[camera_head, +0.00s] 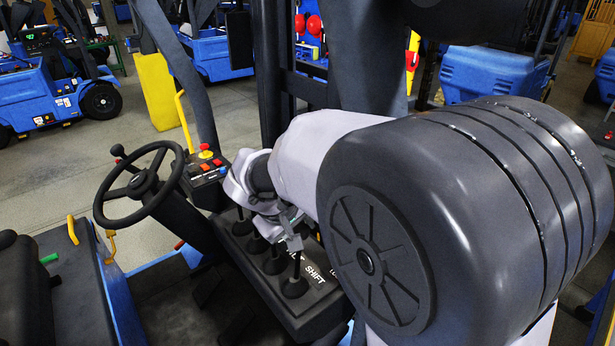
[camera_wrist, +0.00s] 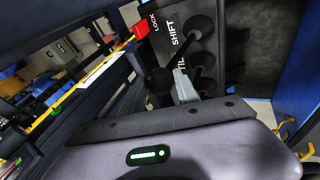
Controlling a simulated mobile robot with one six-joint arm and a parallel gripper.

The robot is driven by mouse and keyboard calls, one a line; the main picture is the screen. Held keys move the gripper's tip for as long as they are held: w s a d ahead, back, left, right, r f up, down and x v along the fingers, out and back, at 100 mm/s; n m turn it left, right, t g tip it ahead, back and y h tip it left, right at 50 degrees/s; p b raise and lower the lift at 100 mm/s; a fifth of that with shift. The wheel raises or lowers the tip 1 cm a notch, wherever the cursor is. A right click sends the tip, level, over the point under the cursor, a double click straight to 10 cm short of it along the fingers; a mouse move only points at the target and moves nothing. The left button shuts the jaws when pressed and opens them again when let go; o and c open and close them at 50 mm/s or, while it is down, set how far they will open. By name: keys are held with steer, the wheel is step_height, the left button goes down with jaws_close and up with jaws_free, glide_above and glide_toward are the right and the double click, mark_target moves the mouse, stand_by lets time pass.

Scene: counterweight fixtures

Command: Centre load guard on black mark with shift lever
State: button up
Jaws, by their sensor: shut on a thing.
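My gripper (camera_head: 287,222) is shut on the shift lever (camera_head: 297,267), the one rising from the boot beside the white SHIFT label on the dark console. Its jaws hide the lever's top in the head view. In the wrist view a grey finger of my gripper (camera_wrist: 183,86) lies against a dark knob (camera_wrist: 160,83), near the SHIFT lettering. The lever stands about upright in the head view. I cannot make out the load guard for certain, and its black mark cannot be told; my arm covers much of the area ahead.
Several other levers stand in boots (camera_head: 274,262) left of the held one. A steering wheel (camera_head: 144,184) and a button box (camera_head: 206,166) stand further left. In the wrist view a yellow strip (camera_wrist: 88,82) runs near a red LOCK handle (camera_wrist: 141,30). Blue trucks stand behind.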

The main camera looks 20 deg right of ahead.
stand_by(0.3)
steer(key=shift+s+a+b, duration=0.3)
steer(key=shift+a+b, duration=0.05)
steer(key=shift+a, duration=0.55)
steer(key=shift+r, duration=0.1)
steer(key=o, duration=1)
steer(key=shift+o, duration=0.2)
